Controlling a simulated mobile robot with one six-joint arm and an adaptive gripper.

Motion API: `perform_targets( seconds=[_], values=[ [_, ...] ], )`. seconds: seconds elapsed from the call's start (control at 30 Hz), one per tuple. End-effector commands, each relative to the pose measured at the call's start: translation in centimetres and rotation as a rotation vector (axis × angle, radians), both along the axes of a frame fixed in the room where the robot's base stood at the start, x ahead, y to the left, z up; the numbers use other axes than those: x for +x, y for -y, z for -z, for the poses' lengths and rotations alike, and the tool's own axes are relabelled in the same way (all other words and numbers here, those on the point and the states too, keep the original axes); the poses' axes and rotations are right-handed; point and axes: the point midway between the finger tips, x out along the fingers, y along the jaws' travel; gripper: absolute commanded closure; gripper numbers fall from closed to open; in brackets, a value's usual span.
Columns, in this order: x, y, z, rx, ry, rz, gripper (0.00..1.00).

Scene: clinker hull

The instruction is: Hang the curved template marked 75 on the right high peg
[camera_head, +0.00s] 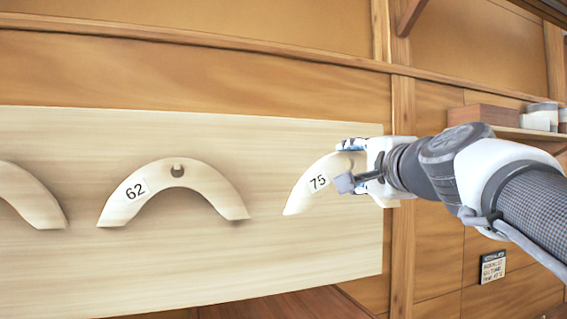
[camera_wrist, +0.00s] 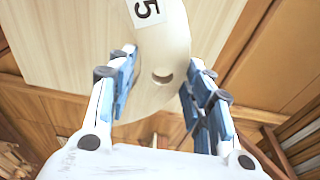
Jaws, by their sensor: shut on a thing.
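The pale wooden curved template marked 75 (camera_head: 318,182) is an arch at the right end of the pale board (camera_head: 240,275). My gripper (camera_head: 352,172) is shut on it near the top of its arch and covers its right part. In the wrist view the template (camera_wrist: 168,40) lies between my two fingers (camera_wrist: 162,62), with part of the 75 label and its hole showing. The right high peg is not seen clearly; my gripper hides that area, and I cannot tell whether a peg is in the hole.
The template marked 62 (camera_head: 210,184) hangs on a peg (camera_head: 178,171) to the left. Another curved template (camera_head: 30,197) is cut off at the left edge. A shelf (camera_head: 520,133) with a box and jars is at the right. Open space lies before the board.

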Motion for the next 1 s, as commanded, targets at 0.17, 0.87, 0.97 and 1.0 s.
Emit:
perform_targets(
  seconds=[0.17, 0.87, 0.97, 1.0],
  values=[
    [1.0, -0.4, -0.1, 0.000, 0.002, -0.001, 0.82],
    [4.9, -1.6, 0.5, 0.000, 0.001, -0.001, 0.82],
    [5.2, -1.8, 0.7, 0.000, 0.001, -0.001, 0.82],
    [5.4, -1.8, 0.8, 0.000, 0.001, -0.001, 0.82]
  ],
)
